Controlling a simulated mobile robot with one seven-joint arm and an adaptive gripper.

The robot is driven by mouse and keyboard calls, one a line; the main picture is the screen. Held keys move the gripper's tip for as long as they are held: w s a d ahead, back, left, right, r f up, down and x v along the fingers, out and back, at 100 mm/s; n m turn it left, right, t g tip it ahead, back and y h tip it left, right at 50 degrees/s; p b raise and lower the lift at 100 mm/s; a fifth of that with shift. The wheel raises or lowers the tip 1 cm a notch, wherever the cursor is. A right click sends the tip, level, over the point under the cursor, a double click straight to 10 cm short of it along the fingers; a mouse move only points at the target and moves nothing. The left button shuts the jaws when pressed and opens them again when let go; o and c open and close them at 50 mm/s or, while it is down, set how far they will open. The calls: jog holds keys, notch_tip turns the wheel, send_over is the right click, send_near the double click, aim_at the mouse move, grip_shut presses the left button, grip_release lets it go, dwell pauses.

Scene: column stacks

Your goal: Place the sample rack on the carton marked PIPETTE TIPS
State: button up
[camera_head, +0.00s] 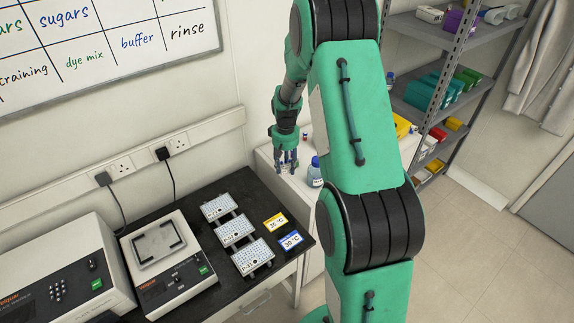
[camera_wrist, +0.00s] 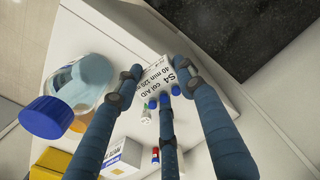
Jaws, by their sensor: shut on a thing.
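My gripper (camera_head: 287,165) is low over the white surface beside the wall. In the wrist view its dark blue fingers (camera_wrist: 157,80) close around a white block, which looks like the sample rack (camera_wrist: 184,72). I can read no PIPETTE TIPS marking in either view.
A blue-capped bottle (camera_head: 315,172) stands close to my gripper; it is large in the wrist view (camera_wrist: 85,82). A yellow box (camera_wrist: 52,163) and a small white carton (camera_wrist: 121,156) are near too. Several white plates (camera_head: 235,231) lie on the black bench. Shelves (camera_head: 440,100) stand behind.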

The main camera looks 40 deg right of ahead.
aim_at(286, 166)
jog(key=shift+r, duration=0.1)
notch_tip(286, 166, up, 12)
jog(key=s+d+m+p, duration=0.1)
jog(key=s+d+p, duration=0.2)
jog(key=d+p, duration=0.4)
jog(key=s+d+p, duration=0.3)
jog(key=d+p, duration=0.2)
jog(key=d, duration=0.4)
jog(key=f, duration=0.5)
jog(key=shift+w+a, duration=0.2)
jog(key=w+d, duration=0.3)
jog(key=w, duration=0.1)
jog(key=w+d+f, duration=0.1)
jog(key=w+d, duration=0.2)
jog(key=w, duration=0.1)
jog(key=w+d+p, duration=0.1)
jog(key=w+d, duration=0.2)
jog(key=w, duration=0.2)
jog(key=shift+d+f, duration=0.2)
jog(key=shift+d, duration=0.05)
jog(key=shift+s, duration=0.1)
